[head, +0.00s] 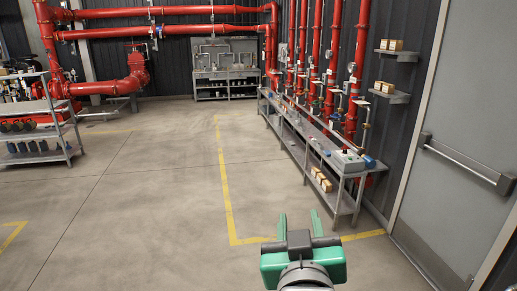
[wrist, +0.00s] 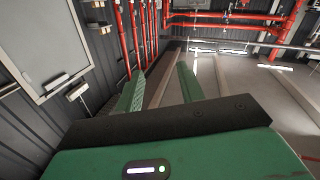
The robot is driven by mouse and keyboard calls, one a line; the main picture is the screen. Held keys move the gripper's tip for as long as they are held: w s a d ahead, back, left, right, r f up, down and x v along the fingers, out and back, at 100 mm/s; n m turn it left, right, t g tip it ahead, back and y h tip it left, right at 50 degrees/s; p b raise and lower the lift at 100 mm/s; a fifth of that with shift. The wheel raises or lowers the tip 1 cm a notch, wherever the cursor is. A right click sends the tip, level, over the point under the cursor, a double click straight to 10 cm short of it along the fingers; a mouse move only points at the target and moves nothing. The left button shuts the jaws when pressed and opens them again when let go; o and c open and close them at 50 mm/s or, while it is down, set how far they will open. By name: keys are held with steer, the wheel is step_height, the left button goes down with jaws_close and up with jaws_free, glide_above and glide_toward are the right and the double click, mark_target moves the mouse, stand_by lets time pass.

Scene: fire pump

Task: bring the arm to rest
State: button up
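My gripper (head: 299,224) shows at the bottom of the head view, with a green body and two green fingers pointing away from me. The fingers stand apart with nothing between them. In the wrist view my gripper (wrist: 160,85) also has a clear gap between its fingers. It is over open floor, to the left of the near end of the long bench, and touches nothing that I can see.
A long grey bench (head: 318,157) with small items runs along the right wall under red pipes (head: 333,60). A grey door with a push bar (head: 467,163) is at the right. A shelf cart (head: 38,132) stands at the left. The middle floor (head: 150,180) is clear.

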steer(key=s+a+r+t+y+p, duration=0.1)
steer(key=s+a+r+t, duration=0.15)
steer(key=s+r, duration=0.35)
steer(key=s+a+r+m+t+p, duration=0.1)
steer(key=s+a+r+t, duration=0.15)
steer(key=s+r, duration=0.4)
steer(key=s+a+r+t+y+p, duration=0.1)
steer(key=s+a+r+t, duration=0.15)
steer(key=s+r, duration=0.4)
step_height(320, 180, up, 15)
steer(key=w+p, duration=0.1)
steer(key=p, duration=1.4)
steer(key=shift+w+r, duration=0.15)
steer(key=shift+w, duration=0.1)
